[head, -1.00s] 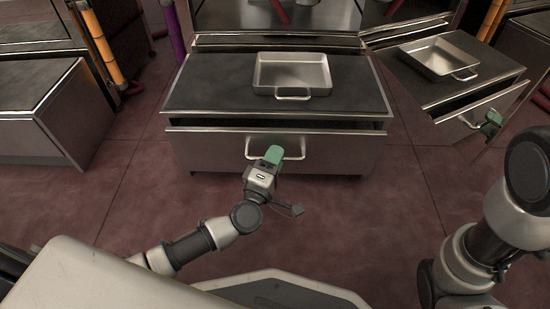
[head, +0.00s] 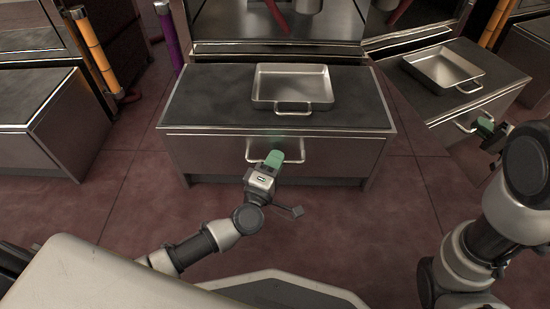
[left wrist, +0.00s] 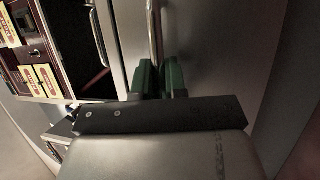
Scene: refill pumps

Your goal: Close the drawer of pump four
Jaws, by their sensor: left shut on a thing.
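The drawer (head: 215,155) has a plain metal front under a dark-topped metal cabinet (head: 195,90). Its front now sits flush under the top, with no open gap visible. The drawer's bar handle (head: 296,158) runs across the middle of the front. My left gripper (head: 274,157), with green fingertips, is shut on this handle. In the left wrist view the green fingers (left wrist: 160,78) are close together at the handle bar (left wrist: 154,30), in front of the metal drawer front (left wrist: 205,50). No number for the pump is readable. My right arm shows at the right, but its gripper does not.
A metal tray (head: 292,85) with a handle stands on the cabinet top. A mirror-like panel (head: 450,85) at the right reflects the cabinet, tray and gripper. Another cabinet (head: 65,130) stands at the left.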

